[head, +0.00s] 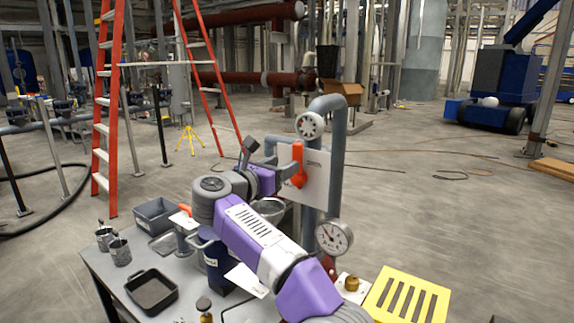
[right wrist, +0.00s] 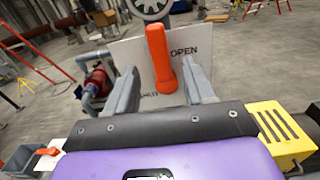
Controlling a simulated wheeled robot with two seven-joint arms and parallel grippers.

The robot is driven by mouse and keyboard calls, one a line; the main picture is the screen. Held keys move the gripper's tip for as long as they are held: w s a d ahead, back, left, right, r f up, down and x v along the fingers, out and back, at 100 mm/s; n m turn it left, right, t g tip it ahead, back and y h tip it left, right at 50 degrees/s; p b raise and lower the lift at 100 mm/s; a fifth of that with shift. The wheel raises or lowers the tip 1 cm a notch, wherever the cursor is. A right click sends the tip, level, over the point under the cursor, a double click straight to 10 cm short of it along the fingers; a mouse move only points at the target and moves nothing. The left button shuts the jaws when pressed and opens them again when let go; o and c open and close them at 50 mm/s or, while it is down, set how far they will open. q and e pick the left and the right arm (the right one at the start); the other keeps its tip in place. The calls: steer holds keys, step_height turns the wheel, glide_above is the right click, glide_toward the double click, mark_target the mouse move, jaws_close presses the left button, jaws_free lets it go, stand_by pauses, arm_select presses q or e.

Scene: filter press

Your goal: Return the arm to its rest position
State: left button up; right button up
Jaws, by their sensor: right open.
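My right gripper (head: 281,173) is at the valve panel in the head view, its purple arm reaching over the table from the lower right. In the right wrist view its two grey fingers (right wrist: 158,68) are apart, with nothing gripped. An orange lever handle (head: 298,165) stands upright in front of a white plate (head: 317,180). In the right wrist view the orange handle (right wrist: 158,50) appears between the fingers; I cannot tell how deep it sits. The plate (right wrist: 205,70) reads OPEN to the right of the handle; lower lettering is partly hidden. My left gripper is not in view.
A grey pipe (head: 334,150) with a dial gauge (head: 334,237) rises beside the plate. The table (head: 100,268) holds a black tray (head: 152,290), metal cups (head: 119,250), a grey bin (head: 157,214) and a blue container (head: 216,262) near my arm. A yellow slotted rack (head: 408,297) is at right.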

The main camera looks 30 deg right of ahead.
stand_by(0.5)
